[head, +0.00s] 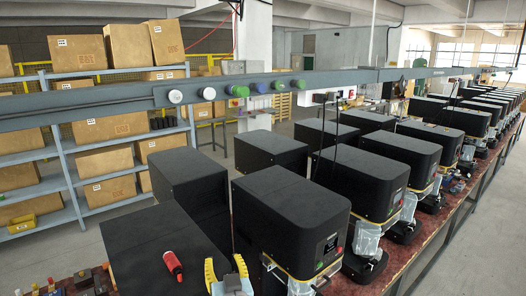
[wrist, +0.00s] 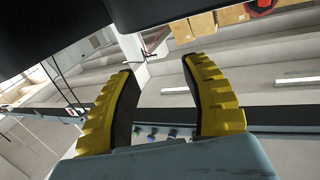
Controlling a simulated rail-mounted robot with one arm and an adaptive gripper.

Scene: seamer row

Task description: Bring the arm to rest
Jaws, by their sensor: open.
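My gripper (head: 227,270) shows at the bottom of the head view, with two yellow ribbed fingers standing apart and nothing between them. In the wrist view my gripper (wrist: 157,85) is also open and empty, its dark inner pads facing each other across a wide gap. The arm behind it is mostly out of the head view. In the wrist view the room behind the fingers appears tilted, with the ceiling and rail in the background.
Black seamer machines (head: 290,220) stand in rows on a reddish bench (head: 385,262), close beside my gripper. A grey rail (head: 345,78) with colored knobs crosses above. Shelves (head: 70,175) with cardboard boxes stand at the left.

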